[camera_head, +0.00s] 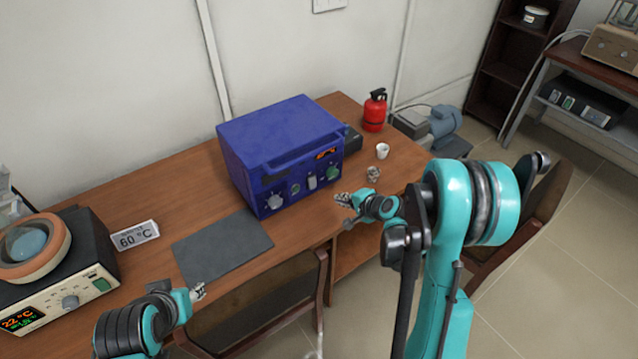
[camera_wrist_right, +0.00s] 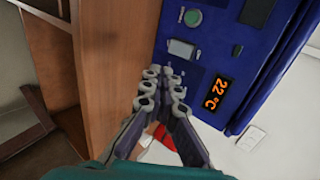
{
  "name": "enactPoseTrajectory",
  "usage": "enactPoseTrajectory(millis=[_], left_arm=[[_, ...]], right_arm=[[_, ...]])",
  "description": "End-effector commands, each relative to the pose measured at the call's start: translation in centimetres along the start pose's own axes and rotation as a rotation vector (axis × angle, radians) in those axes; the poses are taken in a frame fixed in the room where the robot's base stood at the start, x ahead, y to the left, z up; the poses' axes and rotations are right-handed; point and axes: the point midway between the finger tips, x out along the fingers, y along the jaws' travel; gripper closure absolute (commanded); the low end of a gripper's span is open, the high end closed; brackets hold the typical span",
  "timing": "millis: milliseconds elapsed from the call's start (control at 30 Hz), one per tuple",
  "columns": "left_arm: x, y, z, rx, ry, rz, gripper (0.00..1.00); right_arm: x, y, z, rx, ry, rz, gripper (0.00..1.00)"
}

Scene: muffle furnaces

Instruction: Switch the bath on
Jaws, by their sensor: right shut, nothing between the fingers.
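The bath (camera_head: 60,270) stands at the left of the desk, a dark and beige unit with a round orange-brown rimmed bowl on top. Its front has a lit 22 °C display, a grey knob and a green switch (camera_head: 103,285). My left gripper (camera_head: 198,292) is over the desk's front edge, right of the bath; its finger opening is too small to tell. My right gripper (camera_head: 345,199) is shut and empty, to the right of the blue furnace (camera_head: 280,155). In the right wrist view its closed fingertips (camera_wrist_right: 161,84) point toward the furnace's front panel, apparently apart from it.
A 60 °C card (camera_head: 136,236) stands beside the bath. A dark mat (camera_head: 222,248) lies before the furnace. A white cup (camera_head: 383,151), a small metallic item (camera_head: 373,174) and a red extinguisher (camera_head: 375,110) are at right. Chairs stand along the desk's front.

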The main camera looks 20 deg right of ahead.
Motion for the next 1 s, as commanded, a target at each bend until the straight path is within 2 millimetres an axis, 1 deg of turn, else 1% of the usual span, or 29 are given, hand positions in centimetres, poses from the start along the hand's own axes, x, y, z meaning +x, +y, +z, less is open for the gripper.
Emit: enactPoseTrajectory(millis=[333,467,567,800,967,1000], left_arm=[[0.0,0.0,0.0,0.000,0.000,0.000,0.60],[0.2,0.0,0.2,0.000,0.000,0.000,0.60],[0.6,0.0,0.4,0.000,0.000,0.000,0.60],[1.9,0.0,1.3,0.000,0.000,0.000,0.60],[2.6,0.0,1.9,0.000,0.000,0.000,0.60],[2.7,0.0,1.9,0.000,0.000,0.000,0.60]], right_arm=[[0.0,0.1,0.1,-0.011,0.000,0.000,1.00],[0.8,0.1,0.1,-0.010,-0.001,0.000,1.00],[2.2,0.2,0.1,-0.010,-0.001,0.000,1.00],[7.3,0.2,0.1,-0.010,-0.002,-0.001,1.00],[10.6,0.2,0.1,-0.010,-0.002,0.000,1.00],[11.1,-0.2,0.1,-0.010,-0.002,0.000,1.00]])
